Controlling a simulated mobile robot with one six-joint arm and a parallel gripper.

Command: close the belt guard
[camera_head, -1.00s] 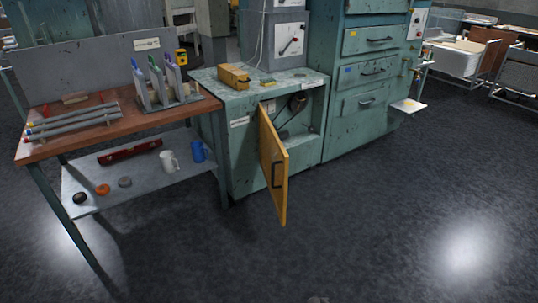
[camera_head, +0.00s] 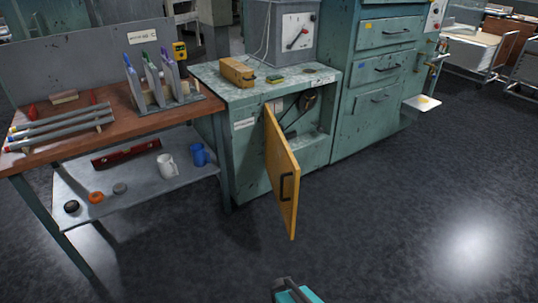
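The belt guard (camera_head: 281,170) is a yellow hinged door with a dark handle (camera_head: 287,186). It stands open, swung out from the left side of the opening in a green cabinet (camera_head: 246,160). A dark wheel (camera_head: 306,100) and belt parts show inside the opening. A teal and dark grey part of my arm (camera_head: 297,292) shows at the bottom edge, in front of the guard and apart from it. My gripper's fingertips are not seen.
A drawer cabinet (camera_head: 380,100) stands to the right of the opening, with a small white ledge (camera_head: 423,103) sticking out. The dark floor (camera_head: 400,220) in front and to the right is clear.

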